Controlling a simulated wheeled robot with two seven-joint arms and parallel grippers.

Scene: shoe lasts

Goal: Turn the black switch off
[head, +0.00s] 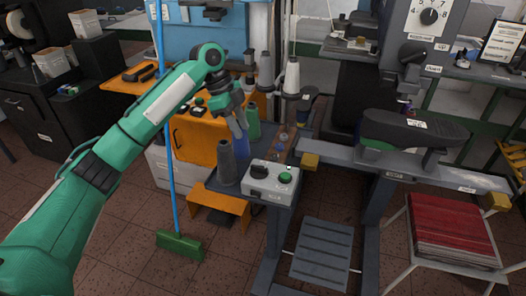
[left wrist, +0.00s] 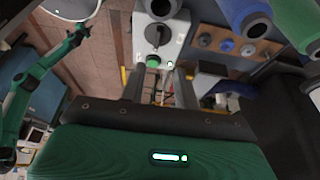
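A light control box (head: 270,181) sits on the grey stand, with a black switch (head: 258,171) on its left side and a green button (head: 285,177) on its right. In the left wrist view the black switch (left wrist: 157,36) and green button (left wrist: 153,61) lie beyond my fingers. My left gripper (left wrist: 160,88) is open, with two dark fingers apart and nothing between them. In the head view it is above and behind the box, away from the switch, and its fingertips are hard to make out. My right gripper is not in view.
A grey cone (head: 227,162) stands just left of the box. A blue cone (head: 238,136) and a green one (head: 253,122) stand behind it. A blue broom pole (head: 167,110) rises at the left.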

